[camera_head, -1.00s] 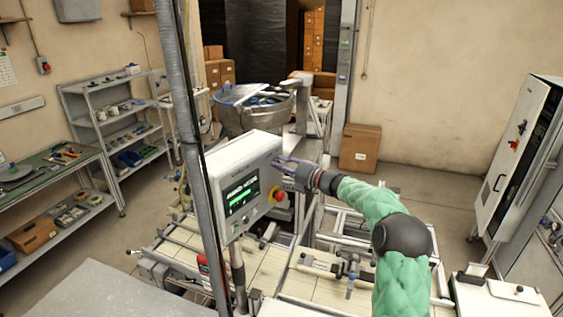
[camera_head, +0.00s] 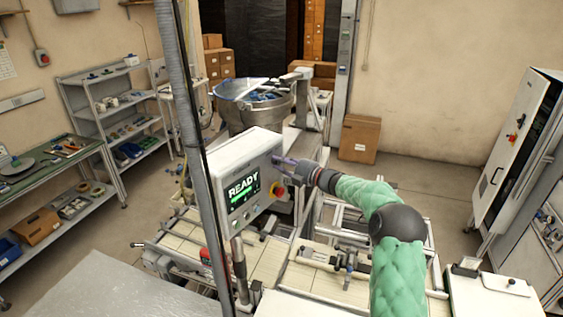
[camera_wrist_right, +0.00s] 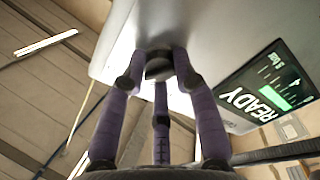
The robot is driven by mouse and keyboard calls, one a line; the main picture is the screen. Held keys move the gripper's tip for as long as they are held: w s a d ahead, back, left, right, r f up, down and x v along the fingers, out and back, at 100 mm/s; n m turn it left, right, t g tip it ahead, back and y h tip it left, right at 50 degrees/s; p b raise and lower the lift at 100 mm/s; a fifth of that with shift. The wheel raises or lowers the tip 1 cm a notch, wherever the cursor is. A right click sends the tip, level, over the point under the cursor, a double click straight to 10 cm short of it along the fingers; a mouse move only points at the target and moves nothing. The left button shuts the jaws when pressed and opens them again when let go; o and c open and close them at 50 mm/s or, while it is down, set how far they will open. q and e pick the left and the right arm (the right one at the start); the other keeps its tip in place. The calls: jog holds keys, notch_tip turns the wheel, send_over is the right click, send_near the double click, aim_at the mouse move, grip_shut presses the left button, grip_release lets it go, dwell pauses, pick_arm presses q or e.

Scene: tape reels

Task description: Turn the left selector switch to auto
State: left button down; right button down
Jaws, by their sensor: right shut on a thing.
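The light grey control panel (camera_head: 258,149) stands on a post, with its screen (camera_head: 243,189) reading READY in white with a green bar. The screen also shows at the right of the right wrist view (camera_wrist_right: 262,92). My right gripper (camera_head: 279,160) is at the panel's upper right, above the red emergency stop button (camera_head: 278,190). In the right wrist view its purple fingers close around a dark selector switch knob (camera_wrist_right: 158,67) on the panel face. The fingers hide much of the knob, and its pointer and labels cannot be read. My left gripper is not in view.
A grey vertical pole (camera_head: 187,130) stands just left of the panel. A conveyor frame (camera_head: 330,285) lies below, and a round metal bowl (camera_head: 253,108) is behind. An open white cabinet (camera_head: 512,160) stands at the right. Floor is clear near a cardboard box (camera_head: 359,138).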

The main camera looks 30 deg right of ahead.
dwell(0.4)
jog(key=c, duration=1)
grip_release()
jog(key=shift+o, duration=0.2)
jog(key=v, duration=1.2)
jog(key=shift+w+f, duration=0.1)
jog(key=shift+d, duration=0.1)
